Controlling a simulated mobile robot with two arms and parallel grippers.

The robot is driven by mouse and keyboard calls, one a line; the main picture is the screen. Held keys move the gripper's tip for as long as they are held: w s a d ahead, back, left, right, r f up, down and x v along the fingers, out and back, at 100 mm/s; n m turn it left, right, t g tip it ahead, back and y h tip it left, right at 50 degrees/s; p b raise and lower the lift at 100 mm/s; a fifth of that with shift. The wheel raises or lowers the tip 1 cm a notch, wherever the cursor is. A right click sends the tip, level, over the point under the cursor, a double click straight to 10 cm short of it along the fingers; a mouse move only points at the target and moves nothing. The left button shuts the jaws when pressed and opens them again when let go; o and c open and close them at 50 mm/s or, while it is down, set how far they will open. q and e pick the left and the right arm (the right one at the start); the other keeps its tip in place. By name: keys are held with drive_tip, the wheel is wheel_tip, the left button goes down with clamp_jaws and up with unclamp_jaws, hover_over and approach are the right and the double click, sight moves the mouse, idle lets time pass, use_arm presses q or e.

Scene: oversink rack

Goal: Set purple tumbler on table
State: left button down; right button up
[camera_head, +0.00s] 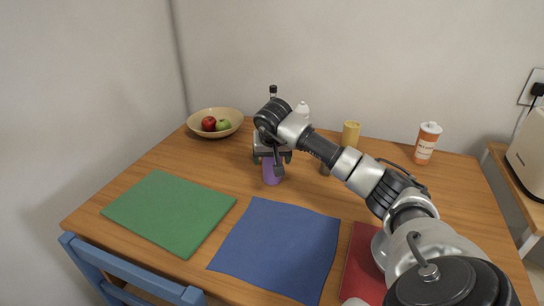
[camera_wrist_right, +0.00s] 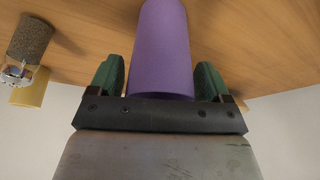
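The purple tumbler (camera_head: 271,174) appears upright on the wooden table, behind the blue placemat. My right gripper (camera_head: 272,158) comes down over it from above and hides its upper part in the head view. In the right wrist view the purple tumbler (camera_wrist_right: 162,50) lies between the two green-padded fingers of my right gripper (camera_wrist_right: 160,82). The fingers are spread, with a narrow gap showing beside the tumbler, clearest on the left. The tumbler's far end is cut off by the top of that view. My left gripper is not in view.
The table (camera_head: 180,160) also holds a fruit bowl (camera_head: 198,117), a yellow container (camera_head: 351,133) and an orange-and-white bottle (camera_head: 427,143). Green (camera_head: 170,212), blue (camera_head: 278,247) and red (camera_head: 362,265) placemats lie in front. A blue chair (camera_head: 130,275) stands at the front left.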

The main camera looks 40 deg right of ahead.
drive_tip(key=shift+o, duration=0.6)
drive_tip(key=shift+r, duration=0.15)
drive_tip(key=shift+r, duration=0.25)
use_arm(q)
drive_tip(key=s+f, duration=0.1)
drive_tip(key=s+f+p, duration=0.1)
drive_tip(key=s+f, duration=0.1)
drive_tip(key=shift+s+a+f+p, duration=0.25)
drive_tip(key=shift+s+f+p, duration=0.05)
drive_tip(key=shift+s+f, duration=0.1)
use_arm(e)
drive_tip(key=v, duration=1.1)
drive_tip(key=shift+s+a+r, duration=0.15)
drive_tip(key=shift+a+r, duration=0.05)
